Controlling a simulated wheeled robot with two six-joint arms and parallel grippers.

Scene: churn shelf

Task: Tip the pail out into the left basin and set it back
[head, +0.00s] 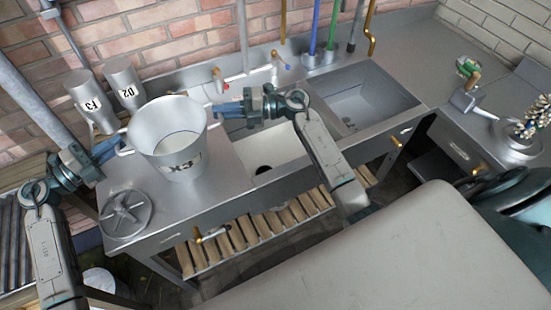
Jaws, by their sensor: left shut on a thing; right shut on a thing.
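A pale metal pail (150,148) with a dark label stands upright at the left end of the steel sink counter. A whitish surface shows inside it; I cannot tell if it is liquid. My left gripper (118,146) is shut on the pail's left side, at its handle. My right gripper (219,111) is shut on its right side, and the fingertips partly hide the grip. I cannot tell whether the pail rests on the counter or hangs just above it. The left basin (285,148), with a dark drain, lies right of the pail, partly under my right arm.
Two labelled metal cans (88,102) (124,85) stand behind the pail. A round spoked lid (126,213) lies in front of it. The right basin (365,98) is empty. Taps and hoses (312,40) line the back wall. A slatted shelf (265,228) is below.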

